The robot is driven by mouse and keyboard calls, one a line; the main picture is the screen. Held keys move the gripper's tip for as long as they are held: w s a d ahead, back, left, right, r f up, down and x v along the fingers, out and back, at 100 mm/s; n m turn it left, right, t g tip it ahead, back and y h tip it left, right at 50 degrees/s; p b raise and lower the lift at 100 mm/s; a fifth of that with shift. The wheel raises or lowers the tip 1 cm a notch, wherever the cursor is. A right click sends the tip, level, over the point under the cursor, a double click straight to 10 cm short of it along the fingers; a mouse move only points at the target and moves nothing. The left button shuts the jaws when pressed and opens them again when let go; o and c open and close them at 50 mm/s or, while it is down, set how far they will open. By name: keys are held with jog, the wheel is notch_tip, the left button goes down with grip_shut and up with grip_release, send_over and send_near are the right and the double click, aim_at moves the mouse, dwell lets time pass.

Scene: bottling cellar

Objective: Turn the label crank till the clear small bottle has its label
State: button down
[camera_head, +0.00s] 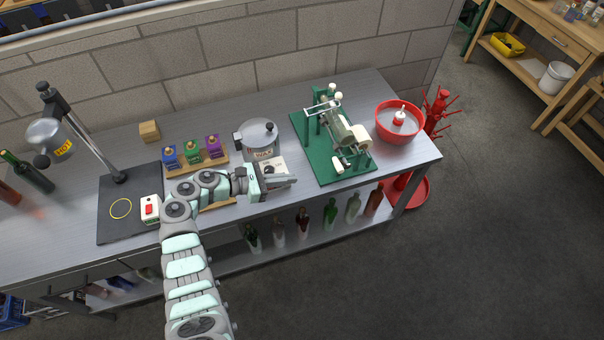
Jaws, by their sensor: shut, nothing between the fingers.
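The labelling machine has a green base plate (326,172) and stands on the bench right of centre. Pale rollers and a metal frame sit on it.
A wax pot (259,140) stands behind my gripper. Coloured boxes (191,150) and a black mat (117,222) are farther left. A red bowl (399,138) is right of the machine. Several bottles (330,213) stand on the lower shelf. Bare bench lies in front of the machine.

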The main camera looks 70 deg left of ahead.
jog(key=w+p, duration=0.1)
jog(key=w, duration=1.1)
jog(key=shift+a+f, duration=0.15)
jog(key=shift+f, duration=0.3)
jog(key=shift+w+r+p, duration=0.1)
jog(key=shift+w+p, duration=0.05)
jog(key=shift+p, duration=0.15)
